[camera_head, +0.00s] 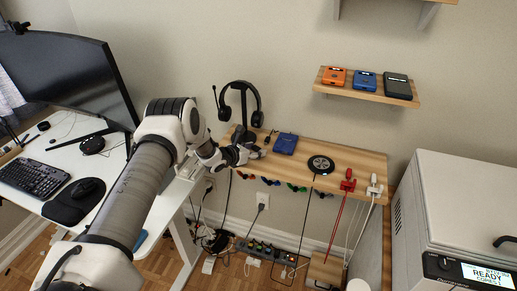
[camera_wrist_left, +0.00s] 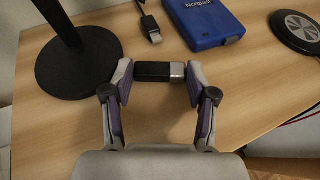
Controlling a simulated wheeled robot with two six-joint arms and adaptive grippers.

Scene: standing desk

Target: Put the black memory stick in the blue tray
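The black memory stick (camera_wrist_left: 157,71) has a silver end and lies crosswise between the fingertips of my left gripper (camera_wrist_left: 160,78) in the left wrist view. Whether the stick is clear of the wood is hard to tell. In the head view my left gripper (camera_head: 252,153) is over the wooden shelf, and the stick is too small to make out. A small blue edge (camera_head: 141,239) shows beside my left arm above the desk's side; I cannot tell if it is the blue tray. My right gripper is not in view.
On the wooden shelf (camera_head: 362,160) stand a headset on its stand (camera_head: 240,105), a blue box-like device (camera_head: 285,143) and a round black pad (camera_head: 320,164). A black plug with a cable (camera_wrist_left: 151,27) lies beyond the stick. A higher shelf (camera_head: 367,94) holds three small devices.

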